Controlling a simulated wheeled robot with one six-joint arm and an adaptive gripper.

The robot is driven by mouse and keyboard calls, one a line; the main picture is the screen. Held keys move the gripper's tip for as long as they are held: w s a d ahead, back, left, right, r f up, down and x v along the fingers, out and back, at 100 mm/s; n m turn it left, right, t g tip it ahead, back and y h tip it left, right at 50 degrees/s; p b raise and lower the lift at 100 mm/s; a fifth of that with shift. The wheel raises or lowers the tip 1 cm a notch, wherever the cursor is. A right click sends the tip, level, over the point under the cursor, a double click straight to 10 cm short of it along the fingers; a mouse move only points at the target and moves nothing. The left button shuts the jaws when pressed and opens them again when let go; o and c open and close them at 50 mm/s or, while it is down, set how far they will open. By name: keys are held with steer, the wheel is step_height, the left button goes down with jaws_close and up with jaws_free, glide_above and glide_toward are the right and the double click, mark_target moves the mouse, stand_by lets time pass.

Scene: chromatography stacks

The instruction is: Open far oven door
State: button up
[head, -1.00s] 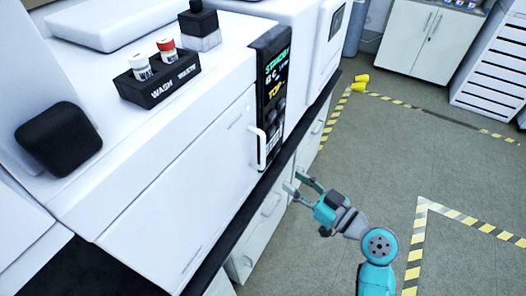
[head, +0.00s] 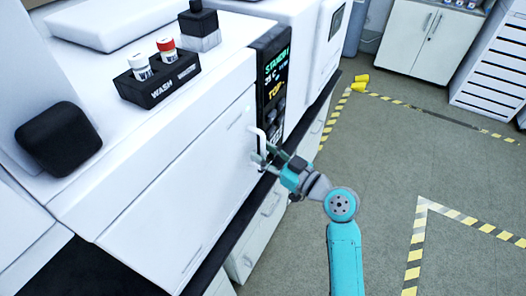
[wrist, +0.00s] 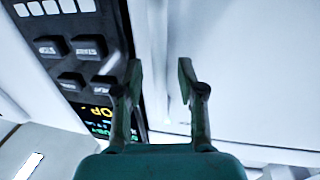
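A white oven door (head: 180,190) fills the front of the nearer white instrument and looks shut. Its white upright handle (head: 260,140) stands at the right edge beside the black control panel (head: 272,85). My gripper (head: 262,156) is at the lower part of this handle, with its fingers apart. In the wrist view my gripper (wrist: 160,78) is open, facing the white front, with the control panel (wrist: 85,50) to its left. A pale upright shape lies between the fingers, probably the handle; contact cannot be told. A second white instrument (head: 325,45) stands farther back.
Two vials sit in a black wash rack (head: 160,85) on top of the instrument. A dark counter edge and white cabinets (head: 262,220) lie below the door.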

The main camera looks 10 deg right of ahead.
steer(key=shift+w+a, duration=0.25)
steer(key=shift+a, duration=0.05)
jaws_close()
steer(key=shift+s+d, duration=0.1)
